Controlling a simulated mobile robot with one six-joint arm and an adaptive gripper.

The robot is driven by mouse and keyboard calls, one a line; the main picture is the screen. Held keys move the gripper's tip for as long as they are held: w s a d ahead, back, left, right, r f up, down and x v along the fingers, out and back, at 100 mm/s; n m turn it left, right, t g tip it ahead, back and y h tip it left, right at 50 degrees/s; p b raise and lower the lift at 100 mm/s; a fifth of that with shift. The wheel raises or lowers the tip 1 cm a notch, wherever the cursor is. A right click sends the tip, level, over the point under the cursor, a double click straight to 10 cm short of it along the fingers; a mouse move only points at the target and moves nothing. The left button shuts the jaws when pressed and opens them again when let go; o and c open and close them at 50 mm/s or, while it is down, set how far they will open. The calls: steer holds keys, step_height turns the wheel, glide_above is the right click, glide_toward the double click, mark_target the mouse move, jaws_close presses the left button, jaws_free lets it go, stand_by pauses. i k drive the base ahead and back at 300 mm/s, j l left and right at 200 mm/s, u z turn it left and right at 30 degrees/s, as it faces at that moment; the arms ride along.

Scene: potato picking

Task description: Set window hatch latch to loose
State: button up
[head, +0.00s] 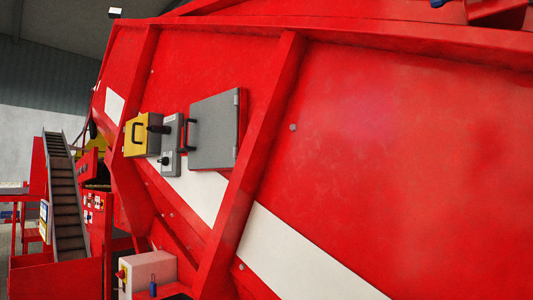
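The head view shows the sloping red side of a large machine (380,140). A grey box with a hinged-looking door (217,130) and a dark handle on its left side is mounted on it. To its left is a narrow grey panel (171,138) with a black lever or knob (158,129) and a smaller dark knob below. Left of that is a yellow box (138,140) with a black handle. I cannot tell which part, if any, is the window hatch latch, or whether it is loose. My gripper is not in view.
A pale box (148,272) with a red button and a blue item stands low in front. A conveyor (66,195) rises at the far left beside red control panels (95,205). Slanted red ribs (255,160) stand out from the machine side.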

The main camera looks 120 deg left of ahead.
mark_target(178, 150)
steer(key=u, duration=4.3)
steer(key=i+j, duration=0.5)
steer(key=i+j+z, duration=0.1)
steer(key=i+j, duration=0.35)
steer(key=j, duration=0.15)
